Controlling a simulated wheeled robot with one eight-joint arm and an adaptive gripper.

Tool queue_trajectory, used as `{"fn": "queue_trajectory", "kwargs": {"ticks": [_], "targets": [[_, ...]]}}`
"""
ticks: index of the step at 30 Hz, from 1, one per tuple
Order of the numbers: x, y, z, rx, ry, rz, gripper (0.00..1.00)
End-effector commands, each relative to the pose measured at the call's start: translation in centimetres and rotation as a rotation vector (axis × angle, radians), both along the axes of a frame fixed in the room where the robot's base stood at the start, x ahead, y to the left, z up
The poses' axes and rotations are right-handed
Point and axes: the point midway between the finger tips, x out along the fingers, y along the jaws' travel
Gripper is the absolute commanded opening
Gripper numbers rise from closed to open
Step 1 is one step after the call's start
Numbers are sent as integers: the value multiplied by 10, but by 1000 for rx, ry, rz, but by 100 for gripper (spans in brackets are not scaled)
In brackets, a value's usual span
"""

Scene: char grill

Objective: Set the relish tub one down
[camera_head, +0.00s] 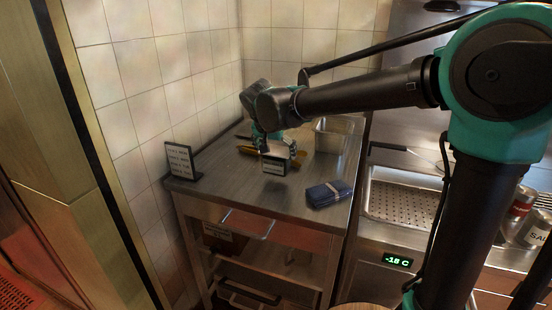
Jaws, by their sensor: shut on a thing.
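My gripper (278,151) points down over the steel-topped counter and is shut on a small dark tub with a pale label, which I take to be the relish tub (274,167). The tub looks roughly upright. Its upper part is partly hidden by the fingers. I cannot tell whether its base touches the counter (240,192) or hangs just above it.
A blue folded cloth (329,193) lies at the front right. An open metal pan (332,136) stands behind. The front left is bare.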

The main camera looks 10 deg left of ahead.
Motion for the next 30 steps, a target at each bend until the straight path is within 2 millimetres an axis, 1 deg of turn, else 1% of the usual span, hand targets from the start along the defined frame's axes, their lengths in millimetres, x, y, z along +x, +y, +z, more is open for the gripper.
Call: {"fn": "queue_trajectory", "kwargs": {"ticks": [1, 3, 5, 16, 17, 18, 19, 30], "targets": [[0, 0, -8, 0, 0, 0, 46], [1, 1, -17, 0, 0, 0, 46], [0, 0, -23, 0, 0, 0, 46], [0, 0, -27, 0, 0, 0, 46], [0, 0, -27, 0, 0, 0, 91], [0, 0, -27, 0, 0, 0, 96], [0, 0, -27, 0, 0, 0, 100], [0, 0, -25, 0, 0, 0, 100]]}}
